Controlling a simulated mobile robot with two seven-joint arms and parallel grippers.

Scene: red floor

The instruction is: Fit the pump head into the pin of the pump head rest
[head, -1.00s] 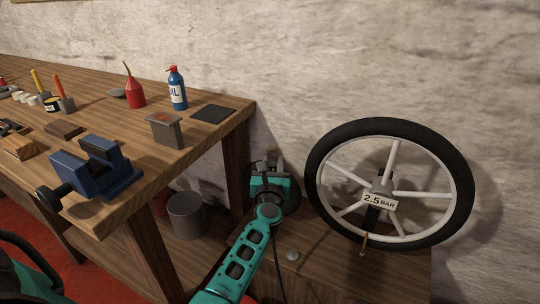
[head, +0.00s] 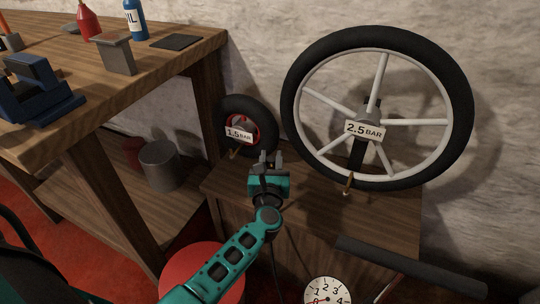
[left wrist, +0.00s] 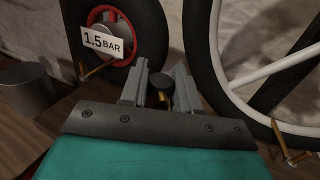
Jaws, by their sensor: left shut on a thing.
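My left gripper (head: 267,162) is above the low wooden cabinet, in front of the small wheel. In the left wrist view its two grey fingers (left wrist: 162,72) are shut on a small dark cylindrical piece with a brass part, apparently the pump head (left wrist: 161,82). A thin dark hose (head: 277,258) hangs below the gripper in the head view. I cannot make out the pump head rest or its pin. A round white gauge (head: 327,292) is at the bottom edge, near a long black bar (head: 410,266) that looks like the pump handle. My right gripper is not in view.
A small wheel marked 1.5 BAR (head: 248,112) and a large wheel marked 2.5 BAR (head: 291,85) stand on the cabinet (head: 385,208). A workbench (head: 165,75) with a blue vise (head: 35,95) is left. A round red surface (head: 203,262) is below my arm.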

